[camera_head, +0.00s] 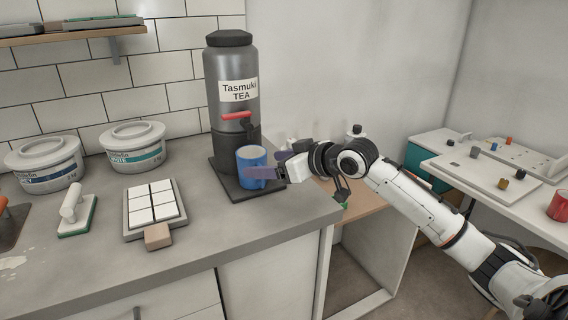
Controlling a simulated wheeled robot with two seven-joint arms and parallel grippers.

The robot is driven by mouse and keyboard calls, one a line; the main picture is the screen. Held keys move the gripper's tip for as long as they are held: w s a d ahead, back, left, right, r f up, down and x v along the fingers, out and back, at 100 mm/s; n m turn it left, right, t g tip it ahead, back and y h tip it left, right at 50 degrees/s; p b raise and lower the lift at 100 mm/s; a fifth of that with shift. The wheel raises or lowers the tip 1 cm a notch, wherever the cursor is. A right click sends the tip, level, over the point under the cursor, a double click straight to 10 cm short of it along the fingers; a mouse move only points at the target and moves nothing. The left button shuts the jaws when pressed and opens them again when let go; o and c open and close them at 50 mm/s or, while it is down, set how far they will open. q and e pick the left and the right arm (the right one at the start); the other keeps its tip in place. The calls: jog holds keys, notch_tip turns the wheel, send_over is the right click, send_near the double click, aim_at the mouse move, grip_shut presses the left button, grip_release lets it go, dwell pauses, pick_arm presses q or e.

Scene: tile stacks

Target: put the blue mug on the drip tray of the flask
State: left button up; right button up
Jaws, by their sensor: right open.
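The blue mug (251,158) stands upright on the dark drip tray (226,183) at the foot of the flask (230,75). The flask is a tall grey cylinder with a black lid, a red tap lever and a "Tasmuki TEA" label. The mug is in front of the flask's base, below the tap. My right gripper (264,166) reaches in from the right with its purple fingers open at the mug's right side. One finger crosses in front of the mug's lower part, and the other is behind it at the right. Whether they touch the mug cannot be told. My left gripper is out of view.
A board of white tiles (153,204) with a beige block (158,237), a float (75,210) and two tubs (136,147) occupy the counter at left. The counter ends just right of the tray. A red mug (560,206) stands on the table at right.

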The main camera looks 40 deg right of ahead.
jog(key=shift+v, duration=2.95)
